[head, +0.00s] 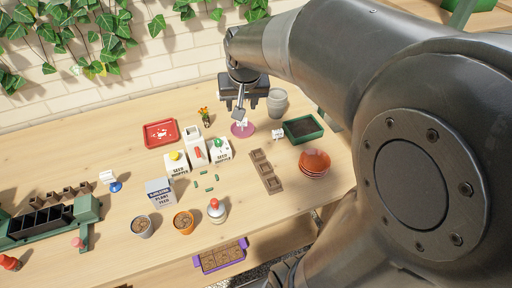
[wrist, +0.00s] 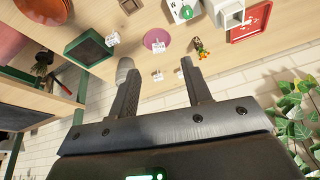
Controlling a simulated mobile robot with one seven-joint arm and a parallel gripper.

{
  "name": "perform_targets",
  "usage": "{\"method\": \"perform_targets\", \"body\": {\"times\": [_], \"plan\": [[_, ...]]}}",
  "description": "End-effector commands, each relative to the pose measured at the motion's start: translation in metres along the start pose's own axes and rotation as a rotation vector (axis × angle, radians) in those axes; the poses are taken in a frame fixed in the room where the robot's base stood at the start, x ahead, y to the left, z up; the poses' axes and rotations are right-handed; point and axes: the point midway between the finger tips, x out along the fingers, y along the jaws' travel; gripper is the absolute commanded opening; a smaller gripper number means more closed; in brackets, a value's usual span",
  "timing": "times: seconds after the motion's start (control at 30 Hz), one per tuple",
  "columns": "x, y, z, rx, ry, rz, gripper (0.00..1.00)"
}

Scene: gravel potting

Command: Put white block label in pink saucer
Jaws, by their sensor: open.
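The pink saucer (head: 243,132) lies on the table below my gripper; it also shows in the wrist view (wrist: 157,34). A small white block label (wrist: 158,47) appears over the saucer, and white also shows there in the head view (head: 242,122). I cannot tell if it rests inside. A second white label (wrist: 112,39) stands beside the green tray, right of the saucer in the head view (head: 278,134). A third small white label (wrist: 157,75) shows between my fingers on the wall side of the saucer. My gripper (wrist: 157,64) is open, with nothing visibly clamped.
A grey pot (head: 277,103) and green soil tray (head: 303,130) stand right of the saucer. Brown square pots (head: 265,171) and orange bowls (head: 315,162) are nearer.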

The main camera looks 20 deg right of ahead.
Motion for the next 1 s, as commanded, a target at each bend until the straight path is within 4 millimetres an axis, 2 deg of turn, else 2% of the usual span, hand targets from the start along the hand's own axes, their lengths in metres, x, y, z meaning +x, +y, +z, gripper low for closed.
{"method": "perform_targets", "body": {"times": [0.03, 0.2, 0.33, 0.5, 0.7, 1.0], "plan": [[-0.016, -0.001, 0.013, -0.016, 0.015, -0.008, 0.45], [-0.051, -0.001, 0.059, -0.076, 0.043, -0.029, 0.45], [-0.072, 0.000, 0.095, -0.120, 0.066, -0.041, 0.45], [-0.087, 0.002, 0.136, -0.171, 0.090, -0.050, 0.45], [-0.092, 0.004, 0.160, -0.202, 0.103, -0.053, 0.45], [-0.092, 0.004, 0.162, -0.206, 0.103, -0.054, 0.45]]}}
